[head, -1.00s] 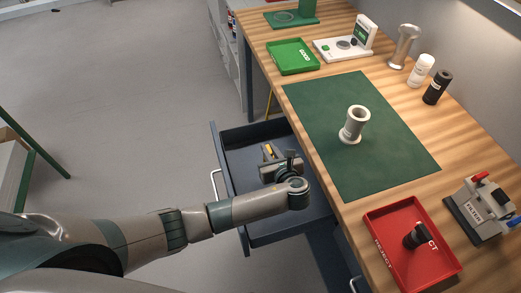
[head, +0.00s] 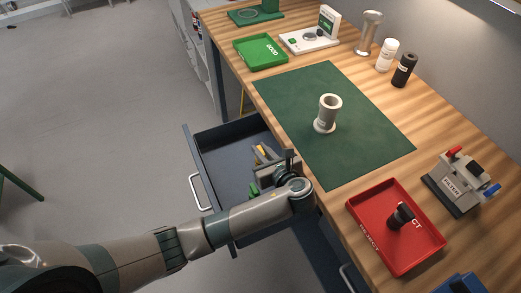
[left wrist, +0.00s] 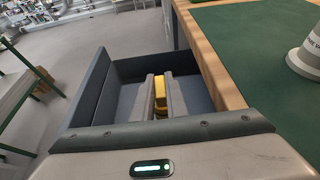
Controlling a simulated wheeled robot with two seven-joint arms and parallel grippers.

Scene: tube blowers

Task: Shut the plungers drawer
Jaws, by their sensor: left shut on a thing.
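The drawer (head: 222,165) under the bench is pulled open, with its light handle (head: 200,192) on the front facing left. It also shows in the left wrist view (left wrist: 92,90). My left gripper (head: 262,156) is over the drawer's inside, near the bench side. It is shut on a yellow thing (left wrist: 160,92), which shows between the fingers in the left wrist view. Whether the yellow thing touches the drawer floor I cannot tell. A green thing (head: 253,190) shows in the drawer beside my arm. My forearm hides the drawer's near part. My right gripper is out of view.
The bench top carries a green mat (head: 300,110) with a pale tube part (head: 327,114) standing on it. A red tray (head: 365,205) holds a black part (head: 401,215). A green tray (head: 260,64) is farther back. The floor left of the drawer is clear.

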